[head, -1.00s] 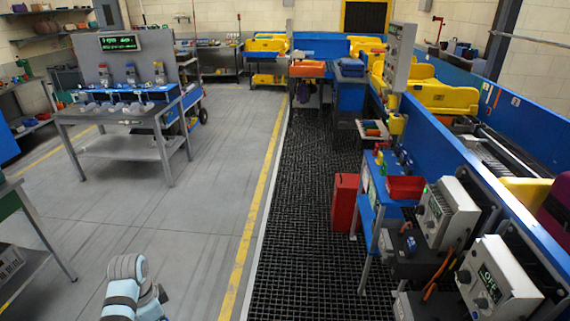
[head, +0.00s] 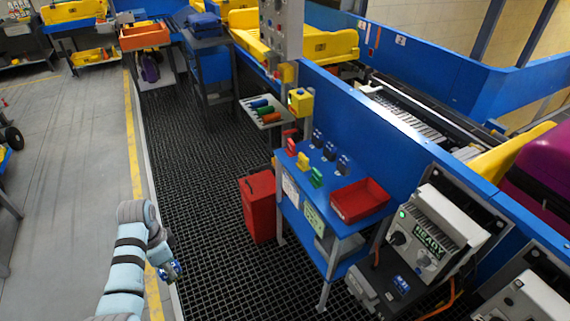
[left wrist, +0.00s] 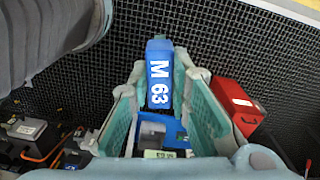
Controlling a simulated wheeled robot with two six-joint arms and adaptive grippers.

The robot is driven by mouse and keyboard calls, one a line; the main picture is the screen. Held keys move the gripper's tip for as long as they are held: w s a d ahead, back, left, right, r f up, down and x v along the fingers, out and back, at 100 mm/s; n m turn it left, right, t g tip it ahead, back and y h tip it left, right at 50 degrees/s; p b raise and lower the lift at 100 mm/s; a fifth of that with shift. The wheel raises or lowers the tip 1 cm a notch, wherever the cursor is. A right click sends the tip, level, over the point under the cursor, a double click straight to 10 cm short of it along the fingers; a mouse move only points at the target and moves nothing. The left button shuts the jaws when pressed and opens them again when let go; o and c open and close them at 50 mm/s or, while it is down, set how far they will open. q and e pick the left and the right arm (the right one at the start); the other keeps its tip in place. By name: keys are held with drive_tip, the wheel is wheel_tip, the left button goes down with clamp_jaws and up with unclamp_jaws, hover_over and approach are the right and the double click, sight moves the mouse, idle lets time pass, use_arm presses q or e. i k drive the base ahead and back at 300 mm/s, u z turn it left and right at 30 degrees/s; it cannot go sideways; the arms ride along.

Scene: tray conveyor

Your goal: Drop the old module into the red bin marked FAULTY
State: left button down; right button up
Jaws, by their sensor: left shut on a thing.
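My left gripper (head: 172,270) is shut on a blue module (left wrist: 159,82) marked M 63. In the left wrist view the module sits between the two ridged teal fingers. In the head view it is a small blue shape at the arm's end, above the grated floor's left edge. A tall red bin (head: 259,206) stands on the floor against the blue workbench, to the right of and beyond the gripper. It also shows right of the fingers in the left wrist view (left wrist: 236,105). Its marking is not readable. The gripper and bin are apart. My right gripper is not in view.
The blue workbench (head: 335,222) holds a red open tray (head: 360,199) and several small coloured modules. A grey unit reading READY (head: 433,236), with a green light, stands at right. A small shelf (head: 265,112) is behind the bin. Dark grating (head: 195,150) lies clear left of the bin.

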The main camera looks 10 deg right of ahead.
sight(354, 205)
drive_tip(key=z, duration=0.95)
drive_tip(key=i, duration=0.95)
drive_tip(key=z, duration=0.85)
